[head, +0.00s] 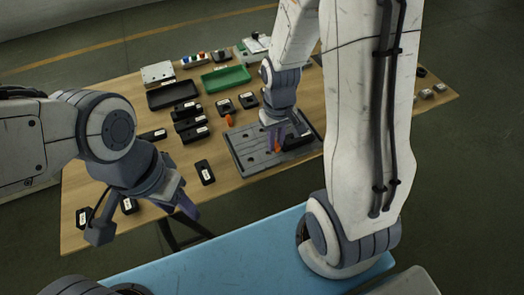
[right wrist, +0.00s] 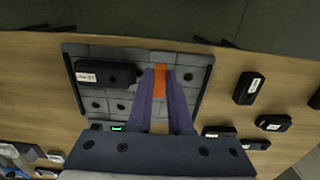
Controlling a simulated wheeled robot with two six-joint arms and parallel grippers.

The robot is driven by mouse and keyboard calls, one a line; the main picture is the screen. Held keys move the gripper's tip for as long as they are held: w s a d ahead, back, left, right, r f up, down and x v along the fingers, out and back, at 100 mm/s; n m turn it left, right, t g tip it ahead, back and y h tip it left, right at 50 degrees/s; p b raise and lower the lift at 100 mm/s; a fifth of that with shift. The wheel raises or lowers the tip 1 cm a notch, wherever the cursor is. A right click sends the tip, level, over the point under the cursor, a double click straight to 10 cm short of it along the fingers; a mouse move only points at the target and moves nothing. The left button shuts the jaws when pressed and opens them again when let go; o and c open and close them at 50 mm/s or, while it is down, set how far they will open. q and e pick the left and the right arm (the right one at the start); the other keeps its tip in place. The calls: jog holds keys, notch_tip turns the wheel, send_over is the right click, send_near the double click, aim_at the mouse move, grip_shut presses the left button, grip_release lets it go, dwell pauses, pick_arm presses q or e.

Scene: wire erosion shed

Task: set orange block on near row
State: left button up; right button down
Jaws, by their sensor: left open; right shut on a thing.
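The orange block (head: 278,148) is between the fingertips of my right gripper (head: 276,143), which is shut on it. In the right wrist view the orange block (right wrist: 160,84) stands upright in the picture between the purple fingers of the right gripper (right wrist: 160,76). I cannot tell whether the orange block touches the plate. My left gripper (head: 187,207) is open and empty above the front edge of the table.
A second orange piece (head: 229,121) stands beyond the plate. Several black blocks (head: 190,125) lie left of it. A green tray (head: 226,78) and a black tray (head: 172,95) stand farther back. A black block (head: 205,172) lies near the left gripper.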

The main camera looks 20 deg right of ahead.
aim_at(259, 158)
jog(key=w+a+f, duration=0.3)
jog(key=shift+a, duration=0.3)
jog(key=shift+w+f, duration=0.1)
jog(key=shift+f, duration=1.85)
jog(key=shift+f, duration=0.15)
jog(key=c, duration=0.8)
grip_release()
jog(key=shift+c, duration=0.2)
